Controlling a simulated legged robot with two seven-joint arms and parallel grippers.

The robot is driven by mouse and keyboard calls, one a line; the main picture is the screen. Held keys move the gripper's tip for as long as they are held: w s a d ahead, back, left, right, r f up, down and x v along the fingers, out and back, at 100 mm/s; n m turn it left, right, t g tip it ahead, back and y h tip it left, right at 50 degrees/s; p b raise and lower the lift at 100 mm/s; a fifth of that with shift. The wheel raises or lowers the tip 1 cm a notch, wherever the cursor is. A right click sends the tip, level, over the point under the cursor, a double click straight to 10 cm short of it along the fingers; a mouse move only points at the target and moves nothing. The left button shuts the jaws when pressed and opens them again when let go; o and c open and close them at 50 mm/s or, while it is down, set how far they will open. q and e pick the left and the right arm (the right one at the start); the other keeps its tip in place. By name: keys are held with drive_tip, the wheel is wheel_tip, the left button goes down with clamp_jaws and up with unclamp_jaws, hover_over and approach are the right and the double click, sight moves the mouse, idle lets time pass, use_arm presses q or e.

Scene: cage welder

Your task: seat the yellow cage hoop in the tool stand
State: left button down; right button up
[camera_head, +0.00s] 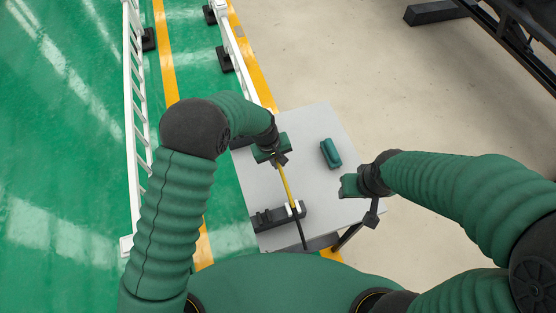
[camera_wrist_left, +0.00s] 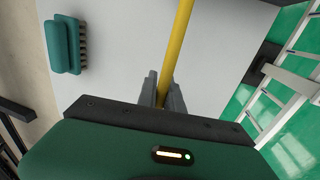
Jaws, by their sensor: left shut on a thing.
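The yellow cage hoop (camera_head: 286,185) shows as a thin yellow bar in the head view. It runs from my left gripper (camera_head: 279,160) down to the dark tool stand (camera_head: 268,218) on the table's near left part. In the left wrist view the hoop (camera_wrist_left: 179,40) passes between the fingers of my left gripper (camera_wrist_left: 162,92), which is shut on it. The hoop's lower end overlaps the stand's right end; I cannot tell whether it is inside a slot. My right gripper (camera_head: 352,186) is over the table's right edge, away from the hoop; its fingers are unclear.
A teal brush (camera_head: 331,153) lies on the grey table (camera_head: 315,122); it also shows in the left wrist view (camera_wrist_left: 62,46). A dark rod (camera_head: 300,233) stands out at the stand's right end. A white railing (camera_head: 134,110) is left of the table.

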use_arm(q)
drive_tip(key=c, duration=1.4)
unclamp_jaws()
drive_tip(key=s+a+r, duration=0.1)
drive_tip(key=a+r, duration=0.2)
drive_tip(key=r, duration=1.4)
drive_tip(key=s+a+f+m+t+y, duration=0.1)
drive_tip(key=s+a+f+m+y, duration=0.1)
drive_tip(key=s+a, duration=1.4)
drive_tip(key=shift+a+f+m+t+b, duration=0.4)
drive_tip(key=shift+a+f+m, duration=0.2)
drive_tip(key=shift+m, duration=0.2)
